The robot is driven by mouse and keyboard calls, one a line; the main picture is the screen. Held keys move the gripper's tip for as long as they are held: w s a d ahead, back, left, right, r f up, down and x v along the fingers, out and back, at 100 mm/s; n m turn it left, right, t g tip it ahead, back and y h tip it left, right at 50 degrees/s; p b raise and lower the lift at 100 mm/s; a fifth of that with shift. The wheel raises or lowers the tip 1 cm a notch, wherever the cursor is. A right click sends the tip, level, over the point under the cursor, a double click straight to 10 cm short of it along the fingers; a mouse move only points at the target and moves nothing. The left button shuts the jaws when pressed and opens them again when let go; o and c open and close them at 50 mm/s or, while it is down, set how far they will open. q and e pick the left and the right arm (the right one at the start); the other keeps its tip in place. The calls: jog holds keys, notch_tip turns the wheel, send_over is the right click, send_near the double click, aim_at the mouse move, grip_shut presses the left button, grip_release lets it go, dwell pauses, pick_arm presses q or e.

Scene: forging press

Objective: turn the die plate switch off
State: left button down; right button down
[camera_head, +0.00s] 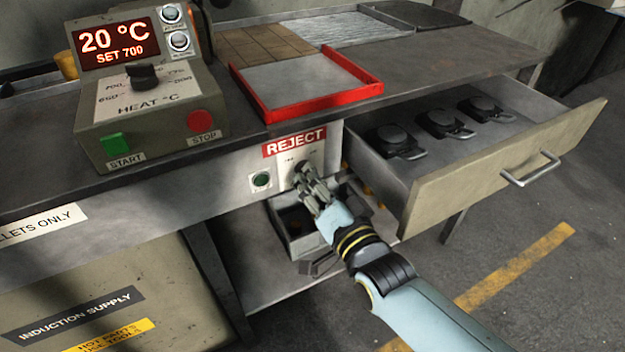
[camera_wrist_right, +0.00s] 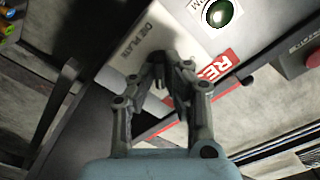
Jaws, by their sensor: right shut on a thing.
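The die plate switch (camera_head: 300,168) is a dark knob on a pale plate on the bench front, below the red REJECT label. In the right wrist view its label plate (camera_wrist_right: 146,38) reads DIE PLATE, and the knob is mostly hidden between the fingers. My right gripper (camera_head: 304,176) reaches up to the switch from the lower right and is shut on its knob. It also shows in the right wrist view (camera_wrist_right: 168,75). Which way the knob points cannot be told. My left gripper is not in view.
A green button (camera_head: 261,180) sits left of the switch. An open drawer (camera_head: 500,165) with several dark dies stands out to the right. A red-rimmed tray (camera_head: 372,88) and the heat control box (camera_head: 150,118) are on the bench above. A grey bin (camera_head: 300,245) sits below.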

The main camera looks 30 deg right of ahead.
dwell(0.4)
jog(key=shift+d+n+p, duration=0.1)
jog(key=shift+n+p, duration=1.1)
jog(key=shift+n, duration=7.8)
jog(key=c, duration=1.4)
grip_release()
jog(key=shift+s, duration=0.15)
jog(key=s, duration=1.1)
jog(key=shift+s, duration=0.4)
